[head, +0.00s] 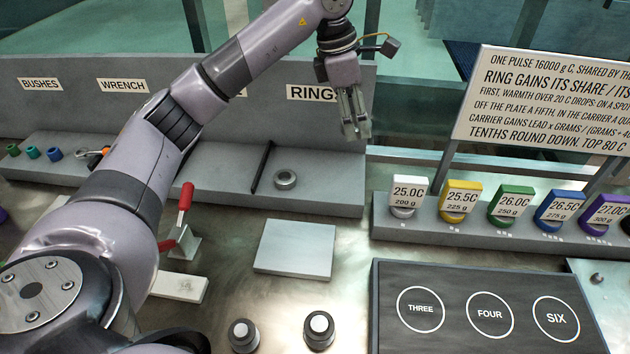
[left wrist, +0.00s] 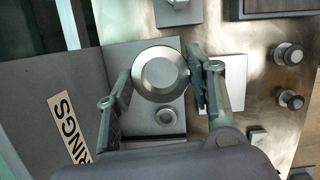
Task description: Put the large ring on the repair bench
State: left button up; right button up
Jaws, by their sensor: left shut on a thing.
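My left gripper (head: 355,115) is raised in front of the panel marked RINGS, above the grey shelf. In the left wrist view its fingers (left wrist: 158,88) are shut on a large grey ring (left wrist: 160,91), held face toward the camera. In the head view the held ring is hard to make out. A smaller ring (head: 286,179) lies on the shelf below; it also shows in the left wrist view (left wrist: 166,117). No surface is labelled as the repair bench. A pale square plate (head: 295,250) lies bare on the metal worktop. My right gripper is not in view.
A red-handled clamp (head: 184,222) is left of the plate. Two knobs (head: 319,330) are in front. Coloured labelled carriers (head: 458,200), a sign (head: 550,100) and a dark numbered box (head: 480,270) occupy the right.

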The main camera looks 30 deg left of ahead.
pick_arm(q)
jog(key=w+a+r+n+t+y+b, duration=0.1)
jog(key=w+a+r+n+y+b, duration=0.2)
jog(key=n, duration=0.4)
jog(key=n+p, duration=0.3)
send_over(339, 175)
jog(key=shift+h, duration=0.3)
jog(key=f, duration=1.6)
jog(key=shift+s+a+f, duration=0.1)
jog(key=shift+s+f, duration=0.1)
jog(key=shift+s, duration=0.15)
jog(key=x, duration=0.2)
jog(key=s+x, duration=0.1)
jog(key=shift+w+f+p, duration=0.15)
jog(key=shift+f+p, duration=0.15)
jog(key=shift+f, duration=0.2)
jog(key=shift+f+t, duration=0.2)
jog(key=shift+t, duration=0.1)
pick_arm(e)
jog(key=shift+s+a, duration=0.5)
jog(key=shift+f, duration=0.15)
pick_arm(q)
jog(key=o, duration=0.8)
jog(key=shift+f, duration=0.1)
jog(key=o, duration=0.5)
jog(key=shift+c, duration=0.2)
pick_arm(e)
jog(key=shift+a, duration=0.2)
